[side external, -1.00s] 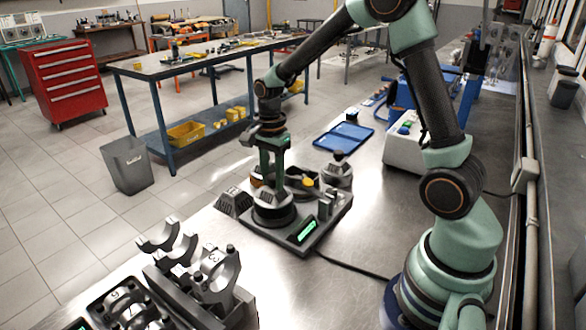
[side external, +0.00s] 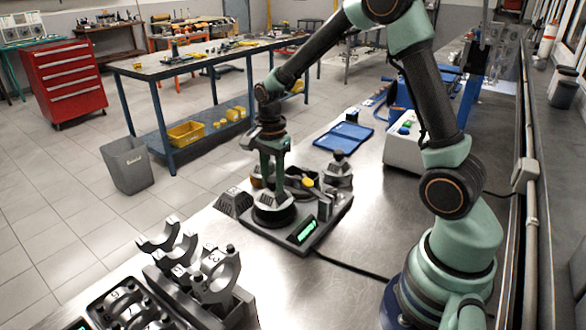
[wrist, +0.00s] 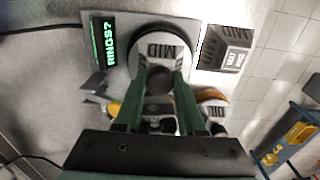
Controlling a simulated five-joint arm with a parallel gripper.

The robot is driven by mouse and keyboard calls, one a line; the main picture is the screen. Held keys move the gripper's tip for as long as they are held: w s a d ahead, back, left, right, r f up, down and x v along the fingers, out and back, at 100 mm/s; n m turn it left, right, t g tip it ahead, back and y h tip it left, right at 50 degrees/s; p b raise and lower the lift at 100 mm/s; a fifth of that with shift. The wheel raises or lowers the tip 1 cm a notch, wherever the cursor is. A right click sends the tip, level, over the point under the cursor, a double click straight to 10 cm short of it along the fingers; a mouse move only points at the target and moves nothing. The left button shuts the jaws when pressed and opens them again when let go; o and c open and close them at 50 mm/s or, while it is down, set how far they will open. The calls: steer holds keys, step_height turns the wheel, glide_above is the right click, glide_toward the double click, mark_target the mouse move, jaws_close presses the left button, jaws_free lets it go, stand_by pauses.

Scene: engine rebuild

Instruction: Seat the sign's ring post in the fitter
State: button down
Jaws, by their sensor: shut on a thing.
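My gripper (side external: 272,182) points down over a round dark fitter with a grey top (side external: 274,213) on the grey base plate. In the wrist view the two green fingers (wrist: 160,84) are closed on a dark round post (wrist: 160,78). It stands at the middle of the disc marked MID (wrist: 163,42). The post's lower end is hidden, so I cannot tell how deep it sits. The lit sign reads RINGS? (wrist: 109,45) in the wrist view; it also glows green at the plate's front in the side view (side external: 303,229).
A grey wedge block with labels (wrist: 228,50) lies beside the plate. A round part with an orange rim (wrist: 212,96) and a dark knobbed part (side external: 339,170) stand close behind the gripper. Grey bearing caps (side external: 215,272) are at the front left.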

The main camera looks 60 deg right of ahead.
steer(key=shift+f, duration=0.15)
stand_by(0.6)
steer(key=shift+c, duration=2.1)
jaws_free()
steer(key=o, duration=0.4)
steer(key=shift+r, duration=3.05)
